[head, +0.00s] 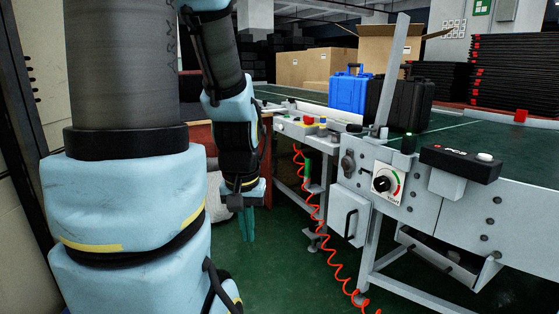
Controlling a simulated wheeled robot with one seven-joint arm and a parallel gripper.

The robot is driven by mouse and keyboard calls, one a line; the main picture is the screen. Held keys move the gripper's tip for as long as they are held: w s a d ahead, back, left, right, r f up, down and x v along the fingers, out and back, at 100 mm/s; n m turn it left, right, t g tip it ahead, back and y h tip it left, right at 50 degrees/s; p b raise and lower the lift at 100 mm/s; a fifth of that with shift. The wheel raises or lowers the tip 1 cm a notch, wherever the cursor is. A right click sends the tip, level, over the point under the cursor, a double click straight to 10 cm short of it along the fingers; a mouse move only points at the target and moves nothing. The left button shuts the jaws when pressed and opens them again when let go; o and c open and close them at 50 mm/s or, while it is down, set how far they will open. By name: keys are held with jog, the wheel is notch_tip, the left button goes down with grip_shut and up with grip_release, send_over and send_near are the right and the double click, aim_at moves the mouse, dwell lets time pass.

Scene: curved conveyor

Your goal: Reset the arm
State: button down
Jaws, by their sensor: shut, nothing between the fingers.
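My gripper (247,224) hangs at the end of my arm, pointing down, left of the conveyor's metal frame. Its teal fingers are shut with nothing between them. The fingers are over the green floor, apart from the conveyor. My arm, covered in light blue padding, fills the left of the head view and hides what is behind it.
The curved conveyor (460,142) carries a blue case (347,92) and a black case (412,104). A control box (459,163) and a dial (382,183) sit on its near side. A red coiled cable (318,222) hangs beside the frame. Cardboard boxes (304,66) stand behind.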

notch_tip(320, 180, up, 23)
jog(key=p, duration=2)
